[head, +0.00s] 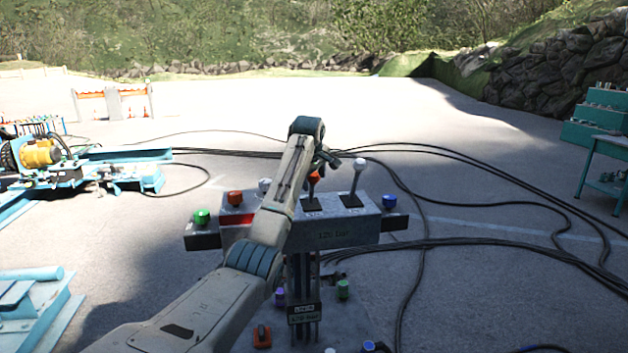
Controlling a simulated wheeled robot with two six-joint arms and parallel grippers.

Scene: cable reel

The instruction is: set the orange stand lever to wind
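The orange stand lever (313,179) rises from a dark slot on top of the grey control stand (345,230). Its orange knob shows just below my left gripper (328,160). A label under the slot is too small to read. My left arm reaches up from the lower left across the stand, and its wrist bends down beside the lever. The fingers are small and dark, close to the knob. I cannot tell whether they touch it or how far apart they are. My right gripper is not in view.
A white-knobbed lever (360,165) stands right of the orange one; another white knob (265,185) shows left, partly behind my arm. The stand carries a green knob (202,216), a red knob (235,198) and a blue knob (389,201). Black cables (480,245) cross the ground right.

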